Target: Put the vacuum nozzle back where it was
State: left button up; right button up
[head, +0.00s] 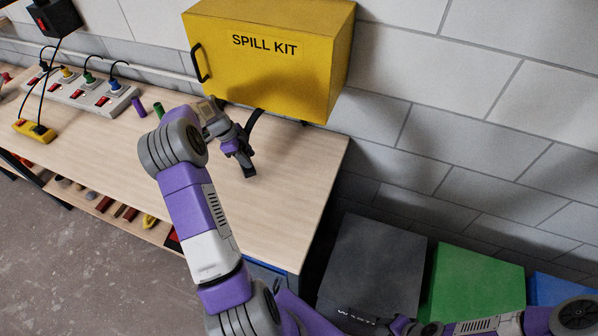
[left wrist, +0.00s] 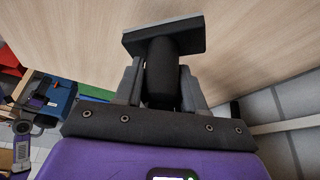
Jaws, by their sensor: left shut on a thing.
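The vacuum nozzle (left wrist: 165,65) is black, with a thick round neck and a wide flat grey-edged head. In the left wrist view it sits between the fingers of my left gripper (left wrist: 160,85), which is shut on its neck. In the head view the left gripper (head: 240,155) is over the right part of the workbench, in front of the yellow box, with the dark nozzle (head: 249,170) pointing down towards the top. I cannot tell whether it touches the wood. My right gripper (head: 402,325) is low at the bottom edge by the grey bin, its jaws unclear.
A yellow spill kit box (head: 270,60) is at the wall above the workbench (head: 285,200). A dark curved strip (head: 256,122) shows behind the gripper. A power strip (head: 85,92) lies at left. Grey (head: 370,265) and green (head: 470,285) bins stand right of the bench.

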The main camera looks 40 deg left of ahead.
pick_arm(q)
jog(key=w+d+f, duration=0.1)
jog(key=w+d, duration=0.2)
jog(key=d, duration=0.1)
jog(key=w+d+f+p, duration=0.1)
jog(key=w+d, duration=0.2)
jog(key=d, duration=0.2)
jog(key=w+d+f+p, duration=0.1)
jog(key=w+d, duration=0.3)
jog(key=d, duration=0.1)
jog(key=shift+w+d+f, duration=0.1)
jog(key=shift+d+f, duration=0.05)
jog(key=shift+d, duration=0.1)
jog(key=shift+a+f, duration=0.1)
jog(key=shift+f, duration=0.05)
jog(key=o, duration=0.6)
jog(key=shift+f, duration=0.15)
jog(key=o, duration=0.4)
